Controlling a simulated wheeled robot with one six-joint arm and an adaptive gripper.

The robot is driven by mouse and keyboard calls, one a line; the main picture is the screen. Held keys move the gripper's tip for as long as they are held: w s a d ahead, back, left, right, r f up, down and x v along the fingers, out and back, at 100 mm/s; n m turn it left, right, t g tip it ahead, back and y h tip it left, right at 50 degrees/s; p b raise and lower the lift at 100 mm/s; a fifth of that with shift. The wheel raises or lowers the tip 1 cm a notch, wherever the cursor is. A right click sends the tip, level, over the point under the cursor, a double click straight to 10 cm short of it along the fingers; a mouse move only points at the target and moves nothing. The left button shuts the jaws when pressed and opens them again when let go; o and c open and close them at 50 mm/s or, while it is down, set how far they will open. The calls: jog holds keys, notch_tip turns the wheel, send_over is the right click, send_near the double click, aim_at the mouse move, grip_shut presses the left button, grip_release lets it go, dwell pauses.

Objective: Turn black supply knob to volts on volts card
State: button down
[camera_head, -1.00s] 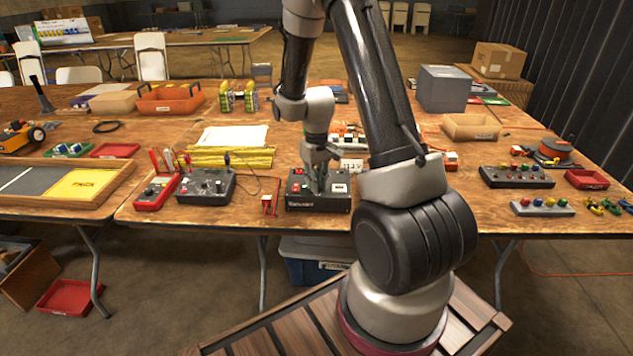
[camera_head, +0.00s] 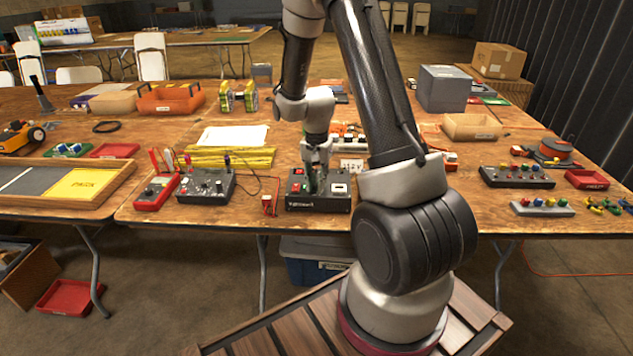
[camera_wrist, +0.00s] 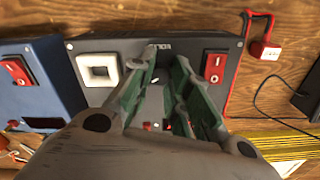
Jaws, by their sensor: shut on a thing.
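The black supply (camera_head: 310,207) is a dark box near the front edge of the table, below my arm in the head view. In the wrist view its face (camera_wrist: 122,48) shows a red rocker switch and a white square frame. My gripper (camera_head: 317,188) reaches down onto the top of the box. In the wrist view its green-lined fingers (camera_wrist: 160,72) are shut around a spot between the switch and the frame. The knob itself is hidden by the fingers.
A grey meter box (camera_head: 206,186) and a red meter (camera_head: 155,192) stand left of the supply. A small red plug piece (camera_head: 267,204) lies just beside it. A blue box (camera_wrist: 36,80) with a red switch is close by in the wrist view.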

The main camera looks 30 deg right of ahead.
jog(key=shift+m, duration=2.2)
jog(key=c, duration=1.3)
grip_release()
jog(key=shift+r, duration=0.15)
notch_tip(320, 180, up, 12)
